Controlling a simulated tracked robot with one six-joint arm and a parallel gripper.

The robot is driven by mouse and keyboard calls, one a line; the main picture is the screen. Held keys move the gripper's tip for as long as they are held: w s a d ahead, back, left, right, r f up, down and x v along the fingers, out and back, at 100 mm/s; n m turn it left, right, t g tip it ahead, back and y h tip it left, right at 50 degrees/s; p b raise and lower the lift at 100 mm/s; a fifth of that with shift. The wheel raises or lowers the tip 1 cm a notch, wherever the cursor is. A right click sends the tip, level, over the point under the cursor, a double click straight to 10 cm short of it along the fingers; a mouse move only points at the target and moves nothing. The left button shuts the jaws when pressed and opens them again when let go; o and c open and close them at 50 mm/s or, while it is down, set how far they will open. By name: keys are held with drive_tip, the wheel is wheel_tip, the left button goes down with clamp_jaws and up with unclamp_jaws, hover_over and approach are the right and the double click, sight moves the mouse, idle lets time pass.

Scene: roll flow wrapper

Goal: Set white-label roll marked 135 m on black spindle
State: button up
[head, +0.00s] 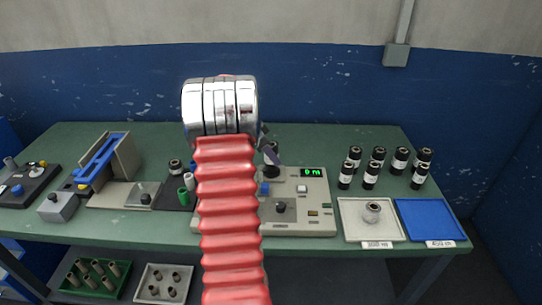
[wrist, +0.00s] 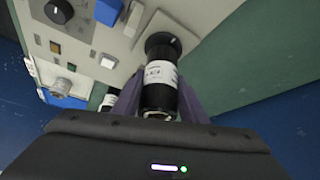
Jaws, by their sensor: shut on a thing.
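My gripper (wrist: 160,97) is shut on a black roll with a white label (wrist: 160,76); the label's print is too small to read. In the wrist view the roll's far end meets or overlaps a black round disc (wrist: 163,43) at the beige machine's edge. This may be the black spindle; I cannot tell whether the roll is seated on it. In the head view my gripper (head: 268,146) is at the back of the beige machine (head: 300,213), partly hidden by my arm.
Several black rolls with white labels (head: 400,160) stand at the back right. A white tray (head: 349,222) holds one roll; the blue tray (head: 430,220) beside it is empty. A display (head: 314,172) lights green on the machine. A slanted blue device (head: 103,155) stands left.

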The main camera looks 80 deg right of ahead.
drive_tip(key=shift+f, duration=0.5)
idle(0.5)
drive_tip(key=o, duration=1.2)
drive_tip(key=shift+o, duration=0.2)
drive_tip(key=shift+o, duration=0.2)
drive_tip(key=o, duration=0.4)
drive_tip(key=shift+o, duration=0.2)
drive_tip(key=shift+w+r, duration=0.1)
drive_tip(key=shift+r, duration=0.05)
